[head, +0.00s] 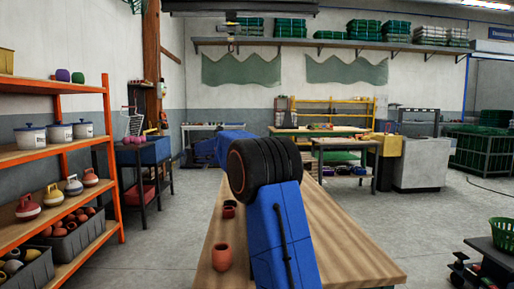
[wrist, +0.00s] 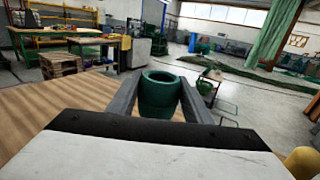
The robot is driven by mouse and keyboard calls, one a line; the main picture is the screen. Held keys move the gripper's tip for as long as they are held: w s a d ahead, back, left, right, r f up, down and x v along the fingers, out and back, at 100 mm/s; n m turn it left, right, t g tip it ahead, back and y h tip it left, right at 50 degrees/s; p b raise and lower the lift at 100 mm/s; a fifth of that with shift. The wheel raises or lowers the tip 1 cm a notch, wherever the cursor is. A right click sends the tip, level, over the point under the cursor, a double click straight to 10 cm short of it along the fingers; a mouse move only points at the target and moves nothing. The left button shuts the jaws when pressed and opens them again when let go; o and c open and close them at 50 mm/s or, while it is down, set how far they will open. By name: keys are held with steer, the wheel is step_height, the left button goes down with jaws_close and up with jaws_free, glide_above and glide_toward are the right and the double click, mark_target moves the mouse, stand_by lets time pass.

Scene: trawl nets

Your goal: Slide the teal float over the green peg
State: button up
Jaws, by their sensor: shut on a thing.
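In the wrist view my gripper (wrist: 160,88) is shut on the teal float (wrist: 160,108), a dark teal ring-like body with an open top. A finger lies along each side of it. The float is held up in front of the wrist, with the wooden table top below and to the left. In the head view my own blue arm hides the gripper and the float. I cannot make out the green peg in either view.
The wooden table (head: 345,245) stretches ahead under my arm. A terracotta pot (head: 222,257) and a small dark pot (head: 229,209) stand on its left side. An orange shelf (head: 110,180) stands at left. A green basket (head: 503,233) is at right. A yellow object (wrist: 302,162) shows close in the wrist view.

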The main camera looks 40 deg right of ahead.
steer(key=o, duration=1.1)
steer(key=shift+o, duration=0.2)
steer(key=shift+a, duration=0.1)
steer(key=a, duration=1.7)
steer(key=shift+w, duration=0.45)
